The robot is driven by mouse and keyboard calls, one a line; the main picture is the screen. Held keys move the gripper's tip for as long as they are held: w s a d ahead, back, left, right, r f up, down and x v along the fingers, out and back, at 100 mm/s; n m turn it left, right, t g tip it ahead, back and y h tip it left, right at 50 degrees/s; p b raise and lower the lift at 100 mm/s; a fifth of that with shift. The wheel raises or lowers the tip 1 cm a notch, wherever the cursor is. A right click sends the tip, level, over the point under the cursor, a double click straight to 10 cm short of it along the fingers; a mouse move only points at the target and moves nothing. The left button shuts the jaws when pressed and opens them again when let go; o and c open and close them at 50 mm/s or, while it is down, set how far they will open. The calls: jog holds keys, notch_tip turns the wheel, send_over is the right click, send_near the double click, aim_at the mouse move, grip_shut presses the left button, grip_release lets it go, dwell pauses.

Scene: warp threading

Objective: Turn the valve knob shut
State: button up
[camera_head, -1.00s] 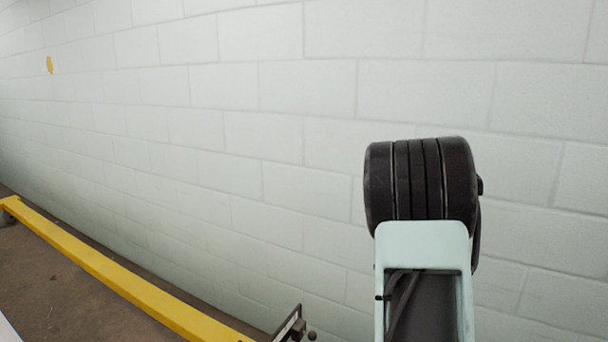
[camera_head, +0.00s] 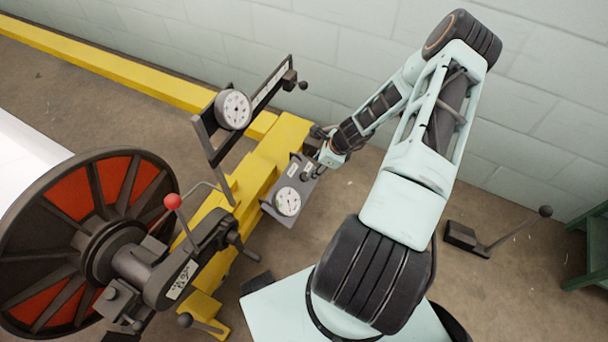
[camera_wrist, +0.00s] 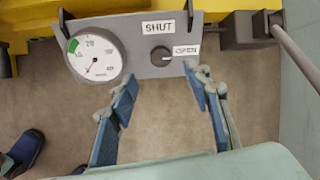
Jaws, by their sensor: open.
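The valve knob (camera_wrist: 160,54) is a small dark round knob on a grey panel (camera_wrist: 140,72) in the wrist view. A SHUT label (camera_wrist: 157,28) is above it and an OPEN label (camera_wrist: 186,50) is to its right. A pale mark on the knob seems to point right, towards OPEN. A round gauge (camera_wrist: 95,53) with a green band is left of the knob. My gripper (camera_wrist: 161,80) is open, its blue-padded fingers apart and empty, just below the knob in the picture. In the head view the panel (camera_head: 268,208) and gauge (camera_head: 288,201) show beside my gripper (camera_head: 322,160).
A yellow beam (camera_head: 262,165) carries the panel. A large dial (camera_head: 233,109) on a dark bracket stands left of it. A red-and-black wheel (camera_head: 75,240) and a red-knobbed lever (camera_head: 173,202) are at the lower left. A floor lever (camera_head: 470,238) is at the right.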

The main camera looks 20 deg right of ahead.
aim_at(305, 176)
jog(key=b+x, duration=0.3)
jog(key=x, duration=0.7)
jog(key=shift+f, duration=0.3)
jog(key=c, duration=1.2)
jog(key=shift+o, duration=0.2)
